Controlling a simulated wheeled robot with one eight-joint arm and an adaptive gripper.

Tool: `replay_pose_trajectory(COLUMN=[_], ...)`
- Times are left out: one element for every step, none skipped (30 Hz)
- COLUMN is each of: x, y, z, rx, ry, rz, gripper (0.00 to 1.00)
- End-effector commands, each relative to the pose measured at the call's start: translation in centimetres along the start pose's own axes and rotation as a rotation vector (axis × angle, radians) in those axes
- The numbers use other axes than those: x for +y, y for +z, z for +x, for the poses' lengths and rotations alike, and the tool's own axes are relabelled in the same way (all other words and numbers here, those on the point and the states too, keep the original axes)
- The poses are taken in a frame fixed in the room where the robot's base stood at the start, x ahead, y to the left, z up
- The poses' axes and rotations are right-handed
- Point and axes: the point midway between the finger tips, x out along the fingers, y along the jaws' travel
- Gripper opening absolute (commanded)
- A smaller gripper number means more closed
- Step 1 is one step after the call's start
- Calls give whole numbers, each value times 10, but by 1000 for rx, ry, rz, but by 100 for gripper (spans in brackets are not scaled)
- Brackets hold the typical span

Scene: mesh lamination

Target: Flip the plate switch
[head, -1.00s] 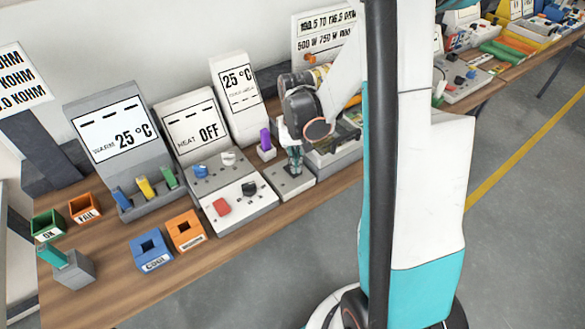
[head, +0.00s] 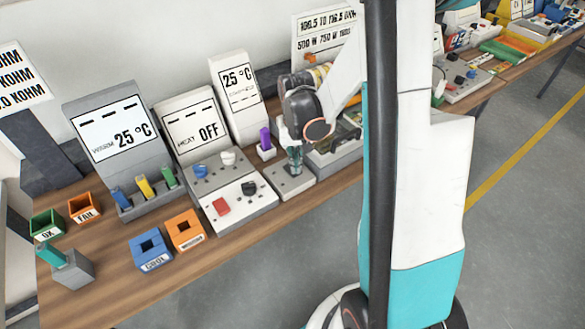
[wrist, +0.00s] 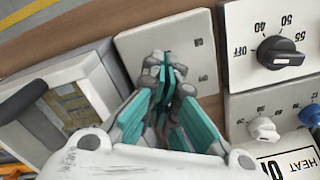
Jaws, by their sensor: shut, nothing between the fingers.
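The plate switch's grey plate (head: 303,186) lies flat on the bench, between the heater control box and a grey tray. It also shows in the wrist view (wrist: 140,42), with small dark markings along its right side. My gripper (head: 295,170) points down over this plate, with its teal fingers close to the surface. In the wrist view my gripper (wrist: 172,72) has its fingertips together and empty over the plate's lower middle. The switch lever itself is hidden behind the fingers. I cannot tell whether they touch it. The display (head: 198,132) reads "HEAT OFF".
A control box with a black knob (wrist: 282,52) and a white knob (wrist: 263,128) stands close on the right in the wrist view. A grey tray (wrist: 55,105) stands on the left. A purple piece in a holder (head: 266,150) stands behind the plate.

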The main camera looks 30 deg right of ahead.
Motion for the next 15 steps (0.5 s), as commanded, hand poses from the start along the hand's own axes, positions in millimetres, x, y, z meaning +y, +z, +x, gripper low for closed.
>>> replay_pose_trajectory(x=[0, 0, 0, 0, 0, 0, 0, 0, 0, 0, 0, 0, 0, 0, 0], y=[0, 0, 0, 0, 0, 0, 0, 0, 0, 0, 0, 0, 0, 0, 0], z=[1, 2, 2, 3, 3, 4, 4, 4, 5, 5, 6, 6, 7, 7, 8], rx=[0, 0, 0, 0, 0, 0, 0, 0, 0, 0, 0, 0, 0, 0, 0], ry=[0, 0, 0, 0, 0, 0, 0, 0, 0, 0, 0, 0, 0, 0, 0], rz=[0, 0, 0, 0, 0, 0, 0, 0, 0, 0, 0, 0, 0, 0, 0], gripper=[0, 0, 0, 0, 0, 0, 0, 0, 0, 0, 0, 0, 0, 0, 0])
